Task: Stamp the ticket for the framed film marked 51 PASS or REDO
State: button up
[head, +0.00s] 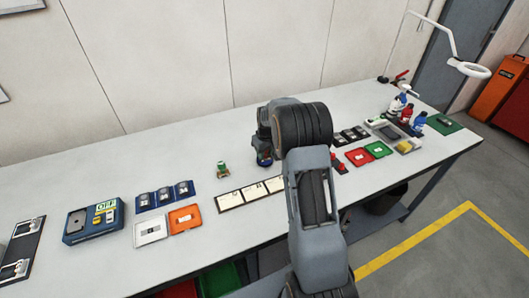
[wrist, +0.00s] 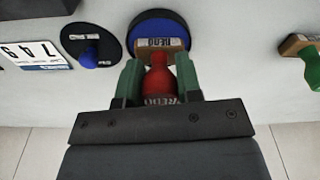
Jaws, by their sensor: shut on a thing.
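My gripper (wrist: 158,82) has its green fingers shut around a red-handled stamp (wrist: 158,84) marked REDO. The stamp's wooden block (wrist: 160,46) is over a round blue ink pad (wrist: 158,24); I cannot tell whether they touch. In the head view, my wrist hides most of the stamp. A green-handled stamp (head: 222,169) stands to the left, and it shows at the right of the wrist view (wrist: 312,68). A row of white tickets (head: 230,200) lies in front. Dark framed films (head: 163,196) lie on blue holders at the left; their numbers are not readable.
A white tray (head: 150,230) and an orange tray (head: 185,218) sit near a blue box (head: 93,221). Red (head: 359,157) and green (head: 378,149) trays lie right of my arm. A dark oval plate with a blue knob (wrist: 89,57) lies left of the ink pad.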

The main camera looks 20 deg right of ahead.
dwell(0.4)
jog(key=shift+r+p, duration=2.1)
jog(key=shift+r, duration=1.4)
jog(key=shift+f, duration=0.1)
